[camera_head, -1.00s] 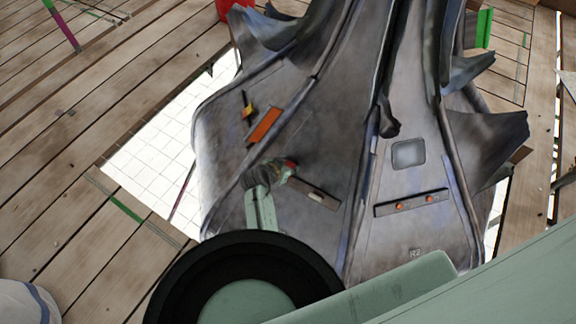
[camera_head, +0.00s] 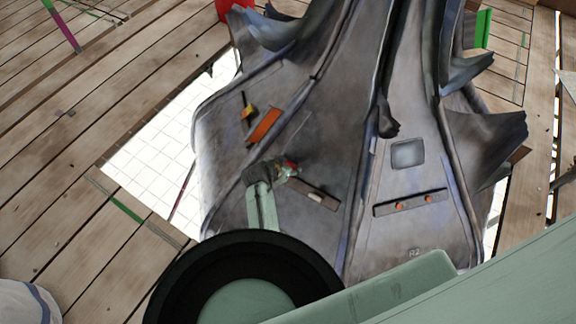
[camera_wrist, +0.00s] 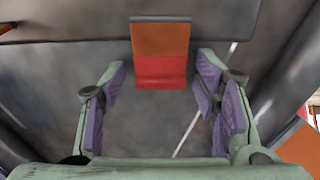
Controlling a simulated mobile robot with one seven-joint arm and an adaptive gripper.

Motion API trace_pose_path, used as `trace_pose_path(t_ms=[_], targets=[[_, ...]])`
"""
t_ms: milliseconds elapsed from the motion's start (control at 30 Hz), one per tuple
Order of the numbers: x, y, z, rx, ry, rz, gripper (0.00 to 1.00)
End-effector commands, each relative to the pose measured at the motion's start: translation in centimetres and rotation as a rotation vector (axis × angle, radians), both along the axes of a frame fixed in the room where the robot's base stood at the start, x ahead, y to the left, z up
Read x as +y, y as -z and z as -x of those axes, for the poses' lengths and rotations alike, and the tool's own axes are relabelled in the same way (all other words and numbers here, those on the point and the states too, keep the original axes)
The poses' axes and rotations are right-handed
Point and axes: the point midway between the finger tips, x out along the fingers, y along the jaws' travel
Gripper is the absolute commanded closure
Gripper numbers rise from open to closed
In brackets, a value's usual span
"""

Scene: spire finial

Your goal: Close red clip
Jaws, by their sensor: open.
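The red clip (camera_wrist: 160,72) shows in the wrist view as a red block below an orange-brown part, on the grey spire surface. My gripper (camera_wrist: 161,82) is open, with one purple-padded finger to each side of the red block's lower end and visible gaps between. Nothing is held.
An orange plate (camera_head: 264,126) and a small yellow piece (camera_head: 249,112) lie up-left of my gripper. A dark strip (camera_head: 410,202) with orange knobs is on the right face. Curled fins (camera_head: 487,135) jut out at the right. Wooden planks (camera_head: 60,170) surround the spire.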

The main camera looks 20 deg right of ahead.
Motion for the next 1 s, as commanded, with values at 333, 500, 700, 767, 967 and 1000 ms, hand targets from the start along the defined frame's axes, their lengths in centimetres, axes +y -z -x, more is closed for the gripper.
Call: trace_pose_path(t_ms=[333,500,700,767,967,1000], targets=[[0.3,-0.3,0.2,-0.001,-0.001,0.001,0.43],[1.6,-2.2,1.2,-0.002,-0.003,0.001,0.43],[3.9,-5.4,3.0,-0.002,-0.003,0.001,0.43],[4.6,-6.3,3.5,-0.001,-0.002,0.0,0.43],[6.0,-8.3,4.6,-0.001,-0.002,0.0,0.43],[6.2,-8.5,4.8,0.0,-0.001,0.0,0.43]])
